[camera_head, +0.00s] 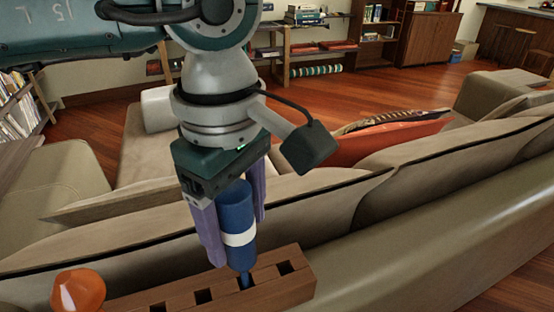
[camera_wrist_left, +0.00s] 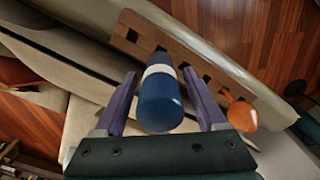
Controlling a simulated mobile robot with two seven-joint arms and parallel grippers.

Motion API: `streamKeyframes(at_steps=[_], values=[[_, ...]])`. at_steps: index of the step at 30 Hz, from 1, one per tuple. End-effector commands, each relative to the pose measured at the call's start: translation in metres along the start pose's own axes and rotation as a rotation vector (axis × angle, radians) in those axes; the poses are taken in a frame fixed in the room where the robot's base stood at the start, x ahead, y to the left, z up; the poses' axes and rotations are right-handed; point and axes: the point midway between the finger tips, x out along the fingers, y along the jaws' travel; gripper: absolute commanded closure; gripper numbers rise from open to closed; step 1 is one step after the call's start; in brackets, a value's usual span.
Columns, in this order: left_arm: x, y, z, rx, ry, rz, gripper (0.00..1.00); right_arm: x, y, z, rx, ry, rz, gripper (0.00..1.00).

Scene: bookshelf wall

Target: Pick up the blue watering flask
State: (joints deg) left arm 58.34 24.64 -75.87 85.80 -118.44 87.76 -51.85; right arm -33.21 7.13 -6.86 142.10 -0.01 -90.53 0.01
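The blue watering flask (camera_head: 236,208) has a white band. It stands with its narrow tip down in a square hole of a wooden rack (camera_head: 285,291). My left gripper (camera_head: 239,240) points down over it, with one purple finger on each side. In the left wrist view, the flask (camera_wrist_left: 161,103) is between the fingers of the left gripper (camera_wrist_left: 160,76), with gaps showing on both sides. The left gripper is open and not closed on it. My right gripper is not in view.
An orange faceted object (camera_head: 78,291) stands at the rack's left end. Other rack holes look empty. A beige sofa (camera_head: 440,245) with a red-orange cushion (camera_head: 385,138) lies close behind. Bookshelves (camera_head: 18,108) stand farther back.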

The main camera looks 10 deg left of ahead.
Motion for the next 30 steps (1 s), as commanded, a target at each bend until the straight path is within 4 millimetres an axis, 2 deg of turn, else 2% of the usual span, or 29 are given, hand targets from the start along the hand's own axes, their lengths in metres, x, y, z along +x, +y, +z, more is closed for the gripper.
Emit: streamKeyframes(at_steps=[2,19,30], values=[[-0.0002,0.0000,0.0000,0.000,0.000,0.000,0.37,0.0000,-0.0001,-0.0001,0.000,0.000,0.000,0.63],[-0.0005,0.0000,0.0000,-0.001,0.000,0.000,1.00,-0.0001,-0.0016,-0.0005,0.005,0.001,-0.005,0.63],[-0.0027,0.0004,0.0000,-0.001,-0.001,0.001,1.00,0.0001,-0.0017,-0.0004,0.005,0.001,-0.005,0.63]])
